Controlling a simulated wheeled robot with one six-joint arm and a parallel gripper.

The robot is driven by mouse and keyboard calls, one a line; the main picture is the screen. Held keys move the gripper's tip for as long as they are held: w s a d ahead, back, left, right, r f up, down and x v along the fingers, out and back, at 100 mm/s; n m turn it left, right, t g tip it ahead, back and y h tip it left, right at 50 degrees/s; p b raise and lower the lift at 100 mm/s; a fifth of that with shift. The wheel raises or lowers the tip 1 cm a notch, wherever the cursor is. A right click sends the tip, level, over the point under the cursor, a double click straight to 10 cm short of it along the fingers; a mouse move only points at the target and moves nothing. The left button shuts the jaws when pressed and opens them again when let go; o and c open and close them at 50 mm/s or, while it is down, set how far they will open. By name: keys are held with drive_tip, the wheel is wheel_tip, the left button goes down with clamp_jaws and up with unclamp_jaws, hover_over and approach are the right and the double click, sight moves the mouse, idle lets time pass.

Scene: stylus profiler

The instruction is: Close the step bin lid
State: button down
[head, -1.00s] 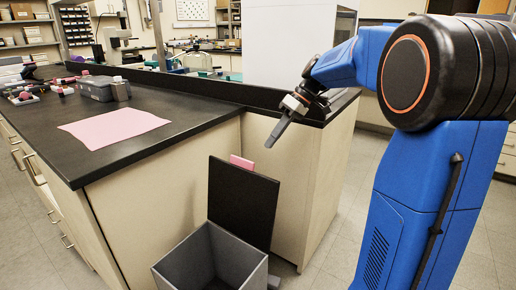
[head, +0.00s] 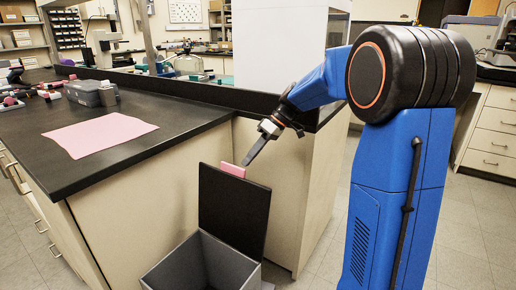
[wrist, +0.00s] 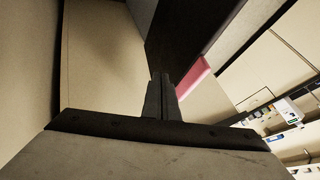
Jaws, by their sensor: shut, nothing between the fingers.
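The step bin (head: 203,262) is a grey box on the floor beside the bench end, seen low in the head view. Its black lid (head: 233,208) stands upright and open at the back of the bin. A pink tab (head: 233,170) sticks up at the lid's top edge. My gripper (head: 247,161) is shut and empty, its fingertips close to the tab and the lid's top corner. In the wrist view the shut fingers (wrist: 162,97) point toward the dark lid (wrist: 182,35) and the pink tab (wrist: 193,80). I cannot tell whether they touch.
The black-topped bench (head: 140,120) stands at the left and behind the bin, with a pink sheet (head: 100,134) on it. Its beige end panel (head: 285,165) is close behind the lid. Floor is free at the right, before the drawers (head: 490,135).

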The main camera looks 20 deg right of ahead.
drive_tip(key=s+a, duration=0.2)
drive_tip(key=a, duration=0.1)
drive_tip(key=shift+s+a+r, duration=0.15)
drive_tip(key=shift+a+r, duration=0.05)
drive_tip(key=shift+a, duration=0.05)
drive_tip(key=shift+a, duration=0.1)
